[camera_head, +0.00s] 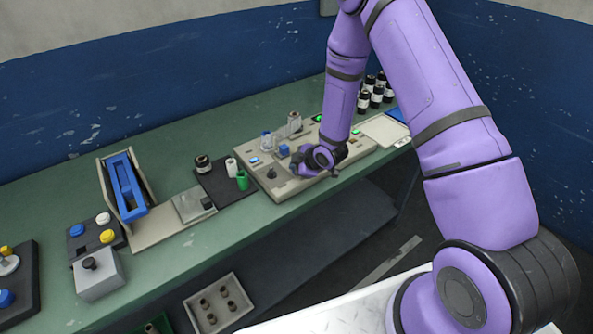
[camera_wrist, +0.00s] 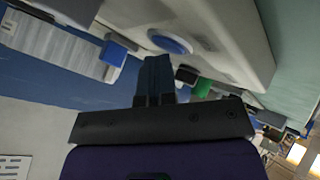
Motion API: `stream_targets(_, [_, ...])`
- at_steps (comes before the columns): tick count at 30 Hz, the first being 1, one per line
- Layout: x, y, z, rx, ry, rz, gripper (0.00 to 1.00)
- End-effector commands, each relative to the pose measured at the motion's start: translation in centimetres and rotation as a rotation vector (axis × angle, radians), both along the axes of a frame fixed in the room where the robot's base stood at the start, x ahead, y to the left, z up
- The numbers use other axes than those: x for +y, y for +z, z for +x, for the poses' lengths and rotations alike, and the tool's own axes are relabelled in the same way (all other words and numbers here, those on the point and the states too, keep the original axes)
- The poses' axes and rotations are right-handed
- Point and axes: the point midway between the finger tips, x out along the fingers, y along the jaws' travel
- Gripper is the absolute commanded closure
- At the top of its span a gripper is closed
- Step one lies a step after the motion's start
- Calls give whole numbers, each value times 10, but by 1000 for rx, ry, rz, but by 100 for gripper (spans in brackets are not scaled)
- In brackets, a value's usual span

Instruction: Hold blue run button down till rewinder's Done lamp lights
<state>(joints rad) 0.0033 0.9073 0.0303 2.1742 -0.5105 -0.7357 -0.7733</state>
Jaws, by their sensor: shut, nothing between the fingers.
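The beige rewinder (camera_head: 262,176) stands on the green bench in the head view, with small spools and bottles on top. Blue caps show on it, one of them a raised blue knob (camera_head: 284,150). My gripper (camera_head: 300,166) is low over its front part and is shut and empty. In the wrist view a round blue button (camera_wrist: 170,42) sits on a pale panel, just beyond the tips of my shut gripper (camera_wrist: 156,62). I cannot tell whether they touch. Small green lights (camera_head: 318,118) glow on the rewinder; I cannot read which is the Done lamp.
A dark mat with a green spool (camera_head: 242,180) lies left of the rewinder. Further left are a blue-framed stand (camera_head: 127,187) and a grey box with a black knob (camera_head: 97,276). Dark bottles (camera_head: 376,88) stand behind at right. A tray (camera_head: 218,306) sits below the bench.

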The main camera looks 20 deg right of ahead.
Motion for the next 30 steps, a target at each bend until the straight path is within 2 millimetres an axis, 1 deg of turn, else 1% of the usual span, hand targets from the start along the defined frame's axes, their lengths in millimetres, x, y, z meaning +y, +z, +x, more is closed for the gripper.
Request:
stream_targets(14, [0, 1, 0, 1, 1, 0, 100])
stream_targets(24, [0, 15, 0, 0, -1, -1, 100])
stream_targets(30, [0, 17, 0, 1, 0, -1, 100])
